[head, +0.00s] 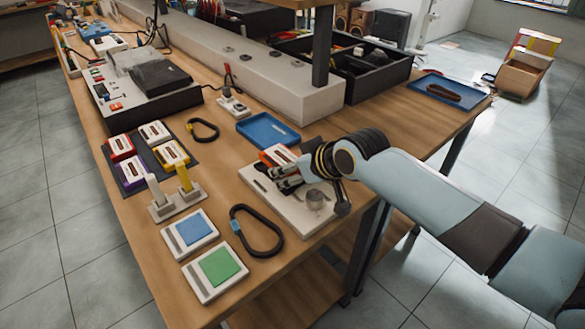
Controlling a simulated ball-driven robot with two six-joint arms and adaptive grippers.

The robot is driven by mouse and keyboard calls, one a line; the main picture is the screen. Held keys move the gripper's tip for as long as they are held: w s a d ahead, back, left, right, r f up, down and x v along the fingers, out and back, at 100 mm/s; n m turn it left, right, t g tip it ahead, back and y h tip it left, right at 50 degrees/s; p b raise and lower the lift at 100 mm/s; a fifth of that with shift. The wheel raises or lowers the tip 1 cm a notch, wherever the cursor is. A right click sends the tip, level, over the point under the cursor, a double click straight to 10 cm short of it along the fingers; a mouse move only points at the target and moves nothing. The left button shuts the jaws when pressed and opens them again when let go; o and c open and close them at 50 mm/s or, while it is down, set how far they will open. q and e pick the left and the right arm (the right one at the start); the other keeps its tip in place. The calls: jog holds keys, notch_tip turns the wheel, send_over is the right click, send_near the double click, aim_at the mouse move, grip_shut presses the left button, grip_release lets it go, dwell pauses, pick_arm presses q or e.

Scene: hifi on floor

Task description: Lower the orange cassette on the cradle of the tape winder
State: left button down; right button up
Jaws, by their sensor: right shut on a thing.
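The orange cassette (279,154) is white with an orange edge, and my right gripper (280,175) is shut on it. My right arm comes in from the right, and its wrist and fingers cover much of the cassette. The tape winder (299,214), a pale flat block with a round knob, lies on the bench below the gripper. The cassette is over the winder's far end. The cradle is largely hidden behind the fingers, so I cannot tell whether the cassette touches it. My left gripper is not in view.
A dark mat (126,173) with several cassettes lies to the left. Close by are a blue tray (267,130), a small stand (178,205), a black looped strap (262,246), and two pads, blue (190,231) and green (218,266). A long grey rail (262,84) runs behind.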

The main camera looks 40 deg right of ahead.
jog(key=shift+s+f, duration=0.55)
jog(key=shift+f, duration=0.3)
dwell(0.5)
jog(key=o, duration=1.4)
jog(key=shift+w+f, duration=0.1)
jog(key=shift+w, duration=0.1)
jog(key=shift+s, duration=0.1)
jog(key=v, duration=0.6)
jog(key=r+v, duration=0.1)
jog(key=v, duration=0.3)
jog(key=shift+w, duration=0.35)
jog(key=shift+s+r, duration=0.55)
jog(key=shift+r, duration=0.35)
jog(key=shift+r+p, duration=2.95)
jog(key=shift+p, duration=0.8)
